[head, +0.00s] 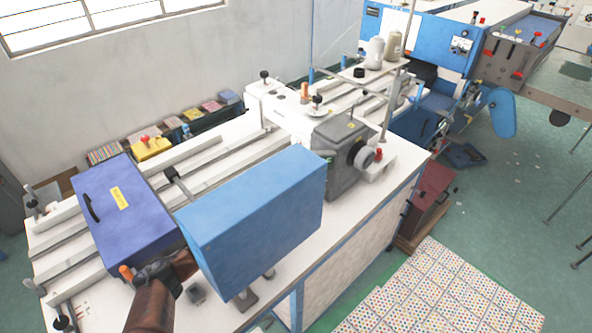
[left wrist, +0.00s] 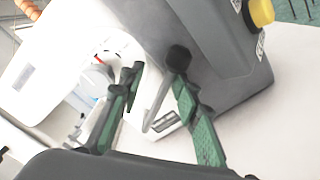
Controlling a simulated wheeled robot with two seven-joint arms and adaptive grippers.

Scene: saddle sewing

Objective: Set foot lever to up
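The foot lever (left wrist: 162,98) is a thin grey rod with a black knob, in the left wrist view. It stands out beside the grey machine head (left wrist: 222,50), which also shows in the head view (head: 345,178). My left gripper (left wrist: 158,80) has its green-padded fingers apart. In that view the lever's rod lies between the two fingers, its knob near the right fingertip; I cannot tell if they touch. In the head view the lever cannot be made out, and my left gripper is mostly or wholly hidden behind the light blue cover (head: 255,215). My right gripper is not in view.
The light blue cover stands close in front of the grey head. A dark blue box (head: 125,215) sits on the white machine table (head: 325,230) to the left. A yellow knob (left wrist: 261,12) juts from the grey head. Patterned sheets (head: 440,295) lie at lower right.

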